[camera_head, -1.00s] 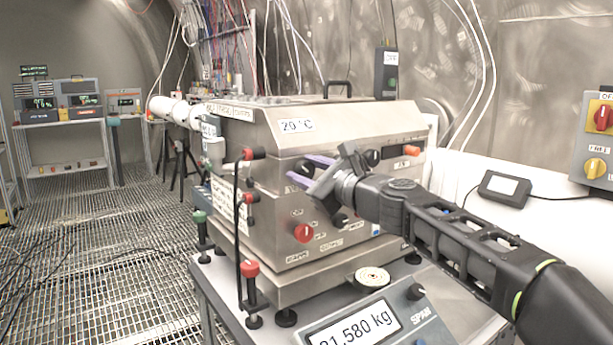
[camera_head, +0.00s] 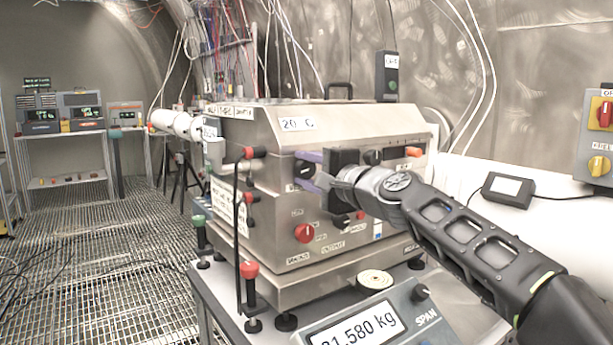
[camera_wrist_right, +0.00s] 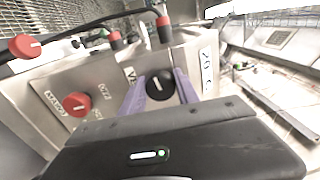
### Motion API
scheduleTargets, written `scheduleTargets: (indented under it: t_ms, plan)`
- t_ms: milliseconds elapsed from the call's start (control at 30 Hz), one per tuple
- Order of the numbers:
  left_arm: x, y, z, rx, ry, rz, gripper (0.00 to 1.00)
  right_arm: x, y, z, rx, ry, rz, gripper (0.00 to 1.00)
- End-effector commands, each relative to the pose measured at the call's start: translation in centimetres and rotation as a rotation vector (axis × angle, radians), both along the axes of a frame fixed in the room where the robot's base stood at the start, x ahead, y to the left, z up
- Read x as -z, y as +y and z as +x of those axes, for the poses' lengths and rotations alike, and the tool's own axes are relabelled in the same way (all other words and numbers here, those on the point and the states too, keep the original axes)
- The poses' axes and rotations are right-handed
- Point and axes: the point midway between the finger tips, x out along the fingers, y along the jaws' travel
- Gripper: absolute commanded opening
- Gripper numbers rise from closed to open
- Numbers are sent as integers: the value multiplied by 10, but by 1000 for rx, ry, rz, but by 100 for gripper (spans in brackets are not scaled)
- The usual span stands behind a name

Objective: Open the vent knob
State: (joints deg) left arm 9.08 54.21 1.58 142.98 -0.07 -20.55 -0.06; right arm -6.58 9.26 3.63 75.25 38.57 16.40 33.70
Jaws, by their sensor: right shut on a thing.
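The vent knob (camera_head: 304,169) is a round black knob with a white pointer line, at the upper left of the steel box's front panel. It also shows in the right wrist view (camera_wrist_right: 160,86), beside a partly covered label starting "VE". My right gripper (camera_head: 307,171) has two purple fingers, one above and one below the knob in the head view. In the right wrist view the fingers (camera_wrist_right: 160,92) stand on either side of the knob, shut on it. The pointer line runs roughly along the fingers. My left gripper is in neither view.
The steel box (camera_head: 350,125) stands on a bench. A red knob (camera_head: 304,233) sits below the vent knob, and more dark knobs lie behind my gripper. A scale display (camera_head: 355,325) is in front. Red-capped posts (camera_head: 249,270) stand at the left corner.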

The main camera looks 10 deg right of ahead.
Motion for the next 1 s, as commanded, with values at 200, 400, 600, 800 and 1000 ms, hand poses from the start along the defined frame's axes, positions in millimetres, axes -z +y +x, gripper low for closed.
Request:
scheduleTargets:
  t_ms: [200, 400, 600, 800, 1000]
  plan:
    - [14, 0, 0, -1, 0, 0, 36, 5, 0, 0, -1, -74, -192, 0]
    - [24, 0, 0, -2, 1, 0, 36, 6, 1, 0, -3, -144, -369, 0]
    - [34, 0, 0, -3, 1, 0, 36, 7, 0, 1, -2, -214, -545, 0]
    - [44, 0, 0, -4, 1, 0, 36, 7, -1, 1, -2, -283, -721, 0]
    - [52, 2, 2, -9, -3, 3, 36, 7, -1, 1, -3, -348, -885, 0]
